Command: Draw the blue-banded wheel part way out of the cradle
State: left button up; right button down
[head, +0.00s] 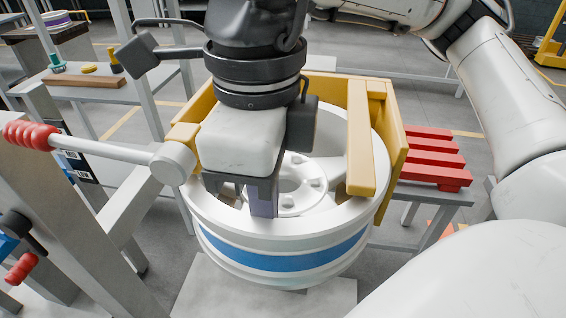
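The white wheel (287,243) with a blue band (285,262) around its side lies with its open, spoked face up. It sits within the yellow cradle (392,150), whose wall and arms stand around its back, left and right sides. My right gripper (240,203) points down over the near left part of the wheel, its dark fingers at the inner edge of the rim. Whether the fingers touch or clamp the rim cannot be told, as the gripper body hides part of them. My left gripper is not in view.
A lever with a red grip (30,135) reaches to a white pivot left of the cradle. A red slatted rack (432,158) stands on a table at right. A side bench (95,92) holds small items. A pale plate (215,290) lies below the wheel.

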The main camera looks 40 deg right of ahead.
jog(key=shift+s+a, duration=0.8)
jog(key=shift+a, duration=0.1)
jog(key=shift+w+d+b, duration=0.15)
jog(key=shift+d+b, duration=0.05)
jog(key=shift+b, duration=0.1)
jog(key=shift+w+d, duration=0.3)
